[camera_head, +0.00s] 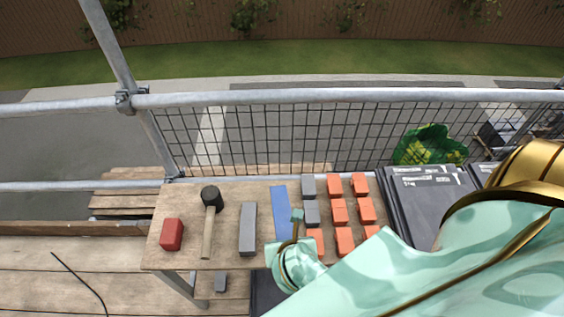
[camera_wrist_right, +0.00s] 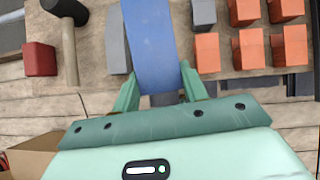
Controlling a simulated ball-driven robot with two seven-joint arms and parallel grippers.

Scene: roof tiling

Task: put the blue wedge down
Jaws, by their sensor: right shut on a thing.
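The blue wedge (camera_head: 281,207) is long and flat and shows over the wooden bench between a grey bar and the small blocks. In the right wrist view the blue wedge (camera_wrist_right: 150,40) runs from the top edge down between the fingers. My right gripper (camera_wrist_right: 156,78) is shut on its near end; in the head view the right gripper (camera_head: 295,232) is at the wedge's near right side, partly hidden by its own wrist. I cannot tell whether the wedge touches the bench or hangs just above it. My left gripper is in neither view.
The bench (camera_head: 183,207) holds a red block (camera_head: 172,235), a mallet (camera_head: 208,225), a grey bar (camera_head: 248,228), grey blocks (camera_head: 308,187) and several orange blocks (camera_head: 340,210). Dark slates (camera_head: 430,205) stand to the right. A mesh guard rail (camera_head: 300,140) runs behind.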

